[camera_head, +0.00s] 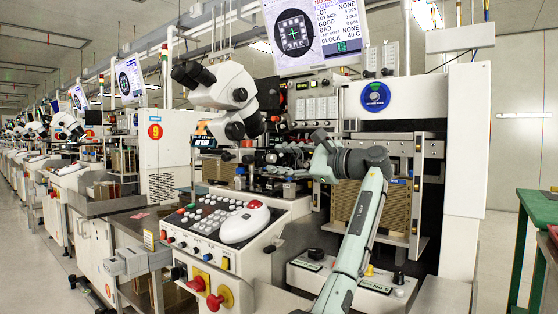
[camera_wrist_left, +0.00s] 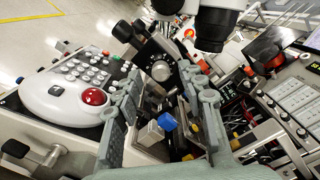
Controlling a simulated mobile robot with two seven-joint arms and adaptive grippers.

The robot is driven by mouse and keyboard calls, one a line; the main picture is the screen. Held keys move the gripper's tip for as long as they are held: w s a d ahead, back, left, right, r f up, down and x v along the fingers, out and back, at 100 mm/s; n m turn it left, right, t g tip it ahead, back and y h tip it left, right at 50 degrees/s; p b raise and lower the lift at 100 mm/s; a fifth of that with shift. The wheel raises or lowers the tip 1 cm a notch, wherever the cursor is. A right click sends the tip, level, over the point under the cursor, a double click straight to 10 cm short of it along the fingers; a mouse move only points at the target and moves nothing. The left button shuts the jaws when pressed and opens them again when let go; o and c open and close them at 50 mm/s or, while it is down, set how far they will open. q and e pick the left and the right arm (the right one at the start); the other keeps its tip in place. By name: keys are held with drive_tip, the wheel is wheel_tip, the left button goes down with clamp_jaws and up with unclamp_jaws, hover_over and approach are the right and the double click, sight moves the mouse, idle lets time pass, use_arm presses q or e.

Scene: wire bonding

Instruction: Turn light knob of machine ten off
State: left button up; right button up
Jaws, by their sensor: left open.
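The nearest machine (camera_head: 465,150) fills the right half of the head view; no number ten is readable on it. Several knobs show, and I cannot tell which is the light knob. Two black knobs (camera_head: 378,73) sit high beside the screen. My left gripper (camera_head: 318,143) is in front of the machine's middle, beside the microscope. In the left wrist view my left gripper (camera_wrist_left: 165,105) is open, its fingers wide apart with machine parts seen between them. I see no knob gripped. My right gripper is out of view.
A white microscope (camera_head: 222,88) overhangs the machine at the left of my gripper. A keypad console (camera_head: 215,217) with a white mouse-like controller (camera_head: 245,224) juts out in front. A machine with a 9 sign (camera_head: 155,131) stands to the left. A green table (camera_head: 538,207) is at the right.

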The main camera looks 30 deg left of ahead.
use_arm(q)
drive_tip(key=shift+w+a, duration=0.1)
drive_tip(key=shift+a, duration=0.55)
clamp_jaws()
